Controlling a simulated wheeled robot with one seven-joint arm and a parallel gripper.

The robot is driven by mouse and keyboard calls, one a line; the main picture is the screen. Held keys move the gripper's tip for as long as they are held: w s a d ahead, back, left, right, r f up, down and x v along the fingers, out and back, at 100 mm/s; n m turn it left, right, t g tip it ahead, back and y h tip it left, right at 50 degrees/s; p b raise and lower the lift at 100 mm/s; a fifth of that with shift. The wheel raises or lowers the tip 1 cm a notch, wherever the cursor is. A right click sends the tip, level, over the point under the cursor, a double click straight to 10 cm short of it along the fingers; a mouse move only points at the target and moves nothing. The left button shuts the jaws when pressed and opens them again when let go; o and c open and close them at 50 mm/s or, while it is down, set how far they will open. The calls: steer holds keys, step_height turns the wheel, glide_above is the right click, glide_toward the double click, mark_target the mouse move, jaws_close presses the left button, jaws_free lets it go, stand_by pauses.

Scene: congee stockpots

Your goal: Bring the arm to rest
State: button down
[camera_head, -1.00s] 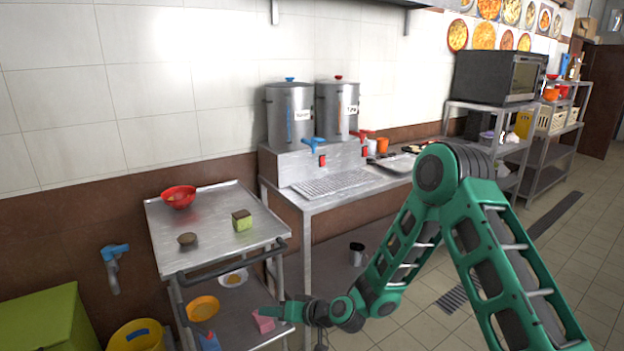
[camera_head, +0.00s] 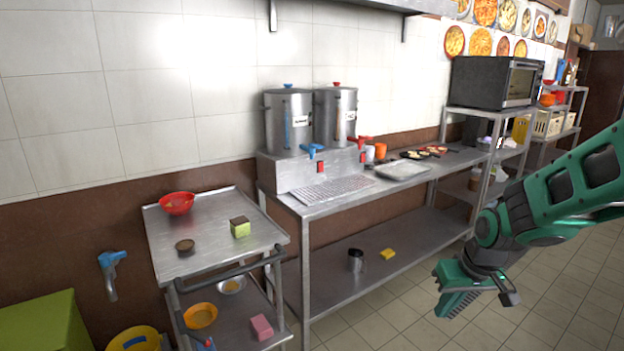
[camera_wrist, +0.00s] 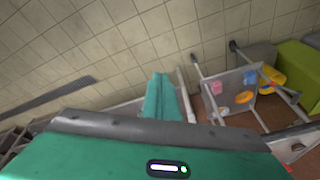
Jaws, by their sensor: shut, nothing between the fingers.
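My gripper (camera_head: 452,290) is at the right of the head view, in front of the steel counter and above the tiled floor. Its green fingers are together and hold nothing. My arm reaches in from the right edge. In the wrist view my gripper (camera_wrist: 165,98) shows as closed green fingers over the floor, with the trolley (camera_wrist: 212,108) off to the right. The fingers look clear of the counter and the trolley.
A steel counter (camera_head: 330,205) bears two stockpots (camera_head: 289,120) (camera_head: 335,115) and a tray (camera_head: 403,170). A mug (camera_head: 356,260) and yellow sponge (camera_head: 387,254) lie on its lower shelf. A trolley (camera_head: 205,255) with bowls stands left. The tiled floor (camera_head: 400,325) is open.

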steer(key=s+d+r+m+g, duration=0.1)
steer(key=s+d+r+m, duration=0.1)
steer(key=s, duration=0.6)
steer(key=s+d+r+m+g, duration=0.1)
steer(key=s+d+r+m, duration=0.1)
steer(key=s+d, duration=0.3)
steer(key=s+d+r+m+g+h, duration=0.1)
steer(key=s+d+r+m, duration=0.2)
steer(key=s, duration=0.9)
steer(key=shift+d+r, duration=0.25)
steer(key=shift+d, duration=0.25)
steer(key=shift+s, duration=0.1)
